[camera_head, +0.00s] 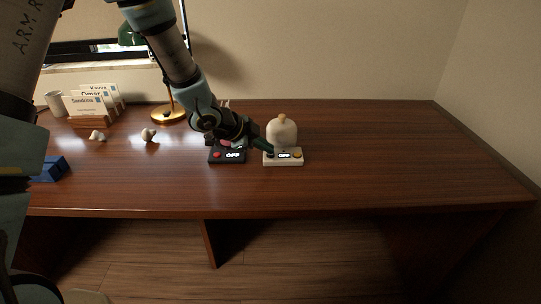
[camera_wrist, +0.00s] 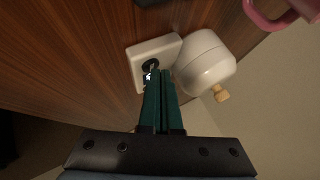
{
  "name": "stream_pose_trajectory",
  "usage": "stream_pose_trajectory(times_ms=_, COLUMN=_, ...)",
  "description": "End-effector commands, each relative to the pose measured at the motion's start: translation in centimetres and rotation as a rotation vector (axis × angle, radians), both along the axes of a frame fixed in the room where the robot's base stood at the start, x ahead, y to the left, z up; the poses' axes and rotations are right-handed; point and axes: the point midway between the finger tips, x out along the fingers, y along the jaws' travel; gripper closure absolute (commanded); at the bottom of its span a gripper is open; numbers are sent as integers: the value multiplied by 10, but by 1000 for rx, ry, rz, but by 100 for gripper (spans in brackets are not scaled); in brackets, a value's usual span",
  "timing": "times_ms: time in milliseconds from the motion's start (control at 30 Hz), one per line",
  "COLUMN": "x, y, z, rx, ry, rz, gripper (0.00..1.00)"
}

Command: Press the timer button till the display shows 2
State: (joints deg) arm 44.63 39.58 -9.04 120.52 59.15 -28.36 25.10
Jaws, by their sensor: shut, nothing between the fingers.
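A cream box (camera_head: 283,162) with a lit display reading OFF stands on the desk, and it shows in the wrist view (camera_wrist: 172,44) with a dark round button (camera_wrist: 151,65). A black box (camera_head: 228,157) with a red button (camera_head: 217,155) stands left of it, its display also reading OFF. I cannot tell which box is the timer. My gripper (camera_head: 270,149) is shut and empty, its green fingers at the cream box's left side. In the wrist view the fingertips (camera_wrist: 160,72) overlap the display beside the dark button; contact cannot be told.
A white rounded jar (camera_head: 282,133) with a tan knob stands right behind the cream box. A pink mug (camera_wrist: 285,12) shows in the wrist view. A brass lamp base (camera_head: 169,113), card holder (camera_head: 90,119) and blue box (camera_head: 49,169) are left. The desk's right side is clear.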

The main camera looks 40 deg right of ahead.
Motion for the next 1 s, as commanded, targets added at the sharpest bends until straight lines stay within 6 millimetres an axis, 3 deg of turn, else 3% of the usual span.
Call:
stream_pose_trajectory(times_ms=600, x=0, y=0, z=-3, rx=0, ry=0, rz=0, gripper=100)
stream_pose_trajectory(times_ms=1000, x=0, y=0, z=13, rx=0, ry=1, rz=1, gripper=100)
